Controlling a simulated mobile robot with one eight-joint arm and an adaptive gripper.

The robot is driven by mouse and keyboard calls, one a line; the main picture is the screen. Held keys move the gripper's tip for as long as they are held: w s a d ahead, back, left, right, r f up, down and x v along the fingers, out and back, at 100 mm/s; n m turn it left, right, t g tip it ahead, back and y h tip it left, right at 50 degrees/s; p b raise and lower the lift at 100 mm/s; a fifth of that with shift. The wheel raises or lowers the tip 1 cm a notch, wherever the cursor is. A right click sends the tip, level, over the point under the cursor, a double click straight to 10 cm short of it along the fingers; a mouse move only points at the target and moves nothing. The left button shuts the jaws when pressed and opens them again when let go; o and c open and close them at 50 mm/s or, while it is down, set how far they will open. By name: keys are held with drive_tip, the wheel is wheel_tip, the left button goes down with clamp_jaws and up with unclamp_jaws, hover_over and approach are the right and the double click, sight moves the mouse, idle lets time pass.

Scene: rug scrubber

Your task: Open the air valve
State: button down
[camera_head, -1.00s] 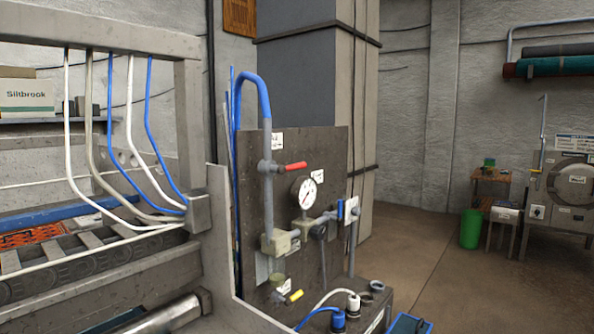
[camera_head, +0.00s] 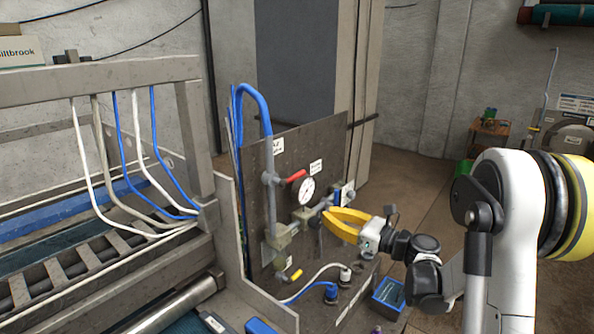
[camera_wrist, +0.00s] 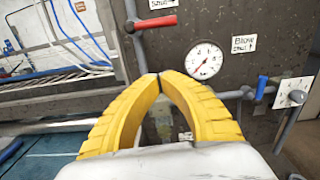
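A red lever handle (camera_head: 294,177) sits on the vertical grey pipe (camera_head: 270,195) of the dark panel, by a small label (camera_head: 279,145) too blurred to read surely. The lever sticks out sideways, across the pipe. In the wrist view the red lever (camera_wrist: 155,24) is at the top, above my fingertips. My gripper (camera_head: 331,213), with yellow fingers, is in front of the panel, below and right of the lever and apart from it. In the wrist view the fingertips (camera_wrist: 159,76) meet with nothing visible between them.
A round gauge (camera_head: 307,190) is right of the lever. A blue handle (camera_wrist: 262,87) is farther right. A yellow lever (camera_head: 296,275) is low on the panel. White and blue hoses join fittings (camera_head: 331,292) below. A roller frame (camera_head: 100,75) stands at left; floor (camera_head: 400,190) is clear behind.

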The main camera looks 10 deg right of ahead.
sight(293, 178)
drive_tip(key=w+a+r, duration=0.4)
drive_tip(key=w+a, duration=0.2)
drive_tip(key=w, duration=0.2)
drive_tip(key=shift+w+r+m, duration=0.3)
drive_tip(key=shift+w+r, duration=0.05)
drive_tip(key=shift+w, duration=0.05)
